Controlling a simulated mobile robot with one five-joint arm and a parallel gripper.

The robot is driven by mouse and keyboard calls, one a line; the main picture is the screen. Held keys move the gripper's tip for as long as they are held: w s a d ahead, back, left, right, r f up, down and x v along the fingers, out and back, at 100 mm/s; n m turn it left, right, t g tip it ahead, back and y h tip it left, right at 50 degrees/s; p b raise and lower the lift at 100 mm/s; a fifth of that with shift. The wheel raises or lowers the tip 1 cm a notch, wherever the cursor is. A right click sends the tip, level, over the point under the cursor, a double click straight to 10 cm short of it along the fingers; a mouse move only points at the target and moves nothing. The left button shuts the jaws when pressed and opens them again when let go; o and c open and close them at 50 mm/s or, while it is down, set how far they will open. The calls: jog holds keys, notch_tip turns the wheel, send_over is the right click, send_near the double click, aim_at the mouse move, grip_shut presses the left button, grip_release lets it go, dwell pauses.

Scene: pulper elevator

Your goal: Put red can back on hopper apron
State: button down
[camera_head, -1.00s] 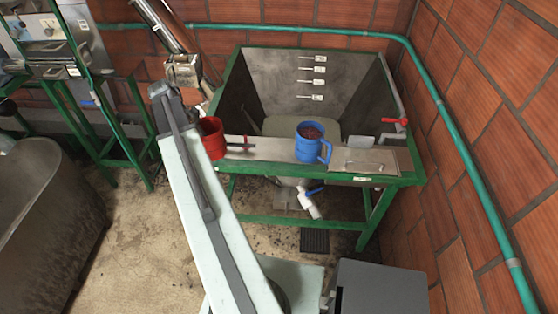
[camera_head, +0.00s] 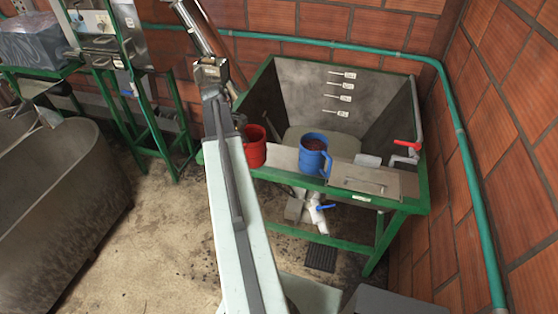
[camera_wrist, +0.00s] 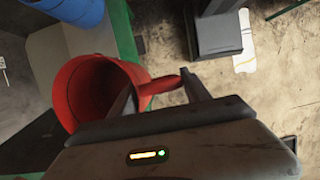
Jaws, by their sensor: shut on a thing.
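The red can (camera_head: 255,148) is at the left end of the hopper apron (camera_head: 288,160) in the head view. I cannot tell whether its base touches the apron. In the wrist view the can (camera_wrist: 82,92) shows its open mouth, and its handle lies between the jaws. My gripper (camera_wrist: 158,88) is shut on the red can by this handle. In the head view my arm hides most of the gripper. A blue can (camera_head: 314,155) with dark red contents stands on the apron to the right.
The grey hopper tank (camera_head: 350,97) lies behind the apron, in a green frame (camera_head: 330,193). A red-handled tap (camera_head: 407,144) is at its right. A metal plate with a handle (camera_head: 365,180) covers the apron's right part. A large grey tub (camera_head: 70,190) stands at the left.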

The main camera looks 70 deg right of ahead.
jog(key=s+d+f+b, duration=0.4)
jog(key=s+d+f, duration=0.1)
jog(key=s+d, duration=0.3)
jog(key=shift+s+d+b, duration=0.25)
jog(key=shift+s+b, duration=0.15)
jog(key=shift+s, duration=0.5)
jog(key=c, duration=0.5)
grip_release()
jog(key=shift+f, duration=0.1)
jog(key=p+v, duration=0.7)
jog(key=shift+r, duration=0.35)
jog(key=shift+w, duration=0.1)
